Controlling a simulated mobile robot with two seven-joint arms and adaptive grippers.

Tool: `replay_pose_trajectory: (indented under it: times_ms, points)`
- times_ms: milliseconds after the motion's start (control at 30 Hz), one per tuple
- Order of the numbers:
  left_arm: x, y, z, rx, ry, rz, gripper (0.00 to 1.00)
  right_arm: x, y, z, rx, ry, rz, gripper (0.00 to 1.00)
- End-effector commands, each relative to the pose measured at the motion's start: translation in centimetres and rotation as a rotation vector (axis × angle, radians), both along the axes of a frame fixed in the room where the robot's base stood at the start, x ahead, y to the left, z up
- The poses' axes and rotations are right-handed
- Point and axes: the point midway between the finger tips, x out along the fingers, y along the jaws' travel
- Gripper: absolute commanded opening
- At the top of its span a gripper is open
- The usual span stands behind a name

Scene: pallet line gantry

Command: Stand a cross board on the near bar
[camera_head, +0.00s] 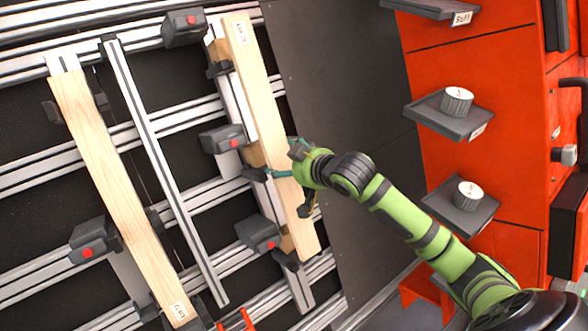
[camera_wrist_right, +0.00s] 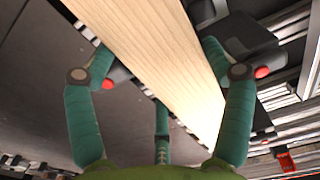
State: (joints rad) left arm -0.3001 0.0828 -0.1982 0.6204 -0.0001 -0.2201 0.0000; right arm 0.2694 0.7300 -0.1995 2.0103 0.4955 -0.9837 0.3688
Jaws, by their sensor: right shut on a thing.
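My right gripper (camera_head: 280,173) is shut on a pale wooden board (camera_head: 259,104), about halfway along its length. The board stands on its edge, slightly tilted in the picture, with a small white label near its upper end. It lies along the right-hand bar, where wooden blocks show beside it; I cannot tell whether it touches them. In the right wrist view the board (camera_wrist_right: 160,45) runs between the teal fingers (camera_wrist_right: 160,75). A second labelled wooden board (camera_head: 108,175) lies along the left-hand bar. My left gripper is not in view.
Grey clamps with red buttons (camera_head: 186,28) sit along both bars. A bare metal bar (camera_head: 150,140) runs between the boards. Grey rails cross behind. A dark panel (camera_head: 325,80) stands right, then an orange cabinet (camera_head: 430,70) with small shelves (camera_head: 432,119) holding round weights (camera_head: 457,101).

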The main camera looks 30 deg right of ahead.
Motion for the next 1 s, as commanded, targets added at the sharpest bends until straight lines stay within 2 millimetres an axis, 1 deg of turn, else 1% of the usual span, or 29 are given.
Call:
replay_pose_trajectory:
  times_ms: [700,1000]
  points:
    - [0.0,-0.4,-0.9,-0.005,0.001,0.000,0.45,5.0,0.7,-2.6,0.003,-0.004,0.000,0.34]
    - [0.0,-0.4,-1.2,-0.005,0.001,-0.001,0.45,6.1,0.9,-3.3,0.001,-0.003,0.001,0.34]
